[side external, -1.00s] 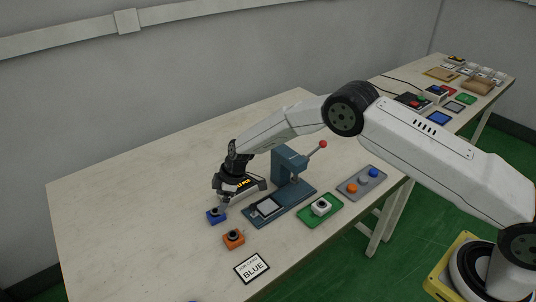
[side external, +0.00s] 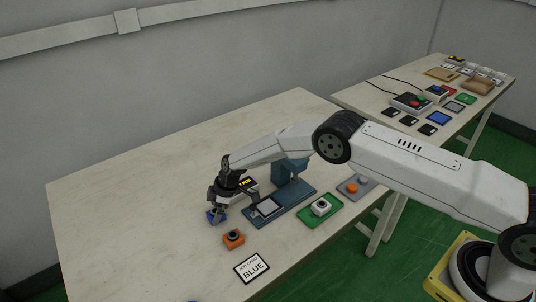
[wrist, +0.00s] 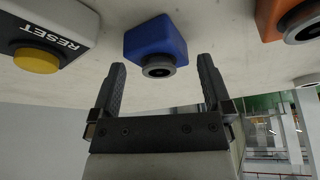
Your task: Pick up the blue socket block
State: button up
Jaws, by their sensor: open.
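The blue socket block (side external: 212,217) sits on the pale table, partly hidden behind my gripper in the side view. In the wrist view the blue block (wrist: 155,38) shows a round grey socket ring facing the gripper. My gripper (wrist: 161,65) is open, with one finger on either side of the block's ring end. The fingertips look close to the block, and nothing is held. In the side view my gripper (side external: 220,206) is low over the block. A card reading BLUE (side external: 251,267) lies near the front table edge.
An orange socket block (side external: 233,239) stands close by; it also shows in the wrist view (wrist: 285,18). A RESET box (wrist: 45,40) shows in the wrist view. Left table is clear.

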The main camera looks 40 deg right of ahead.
jog(key=c, duration=1.2)
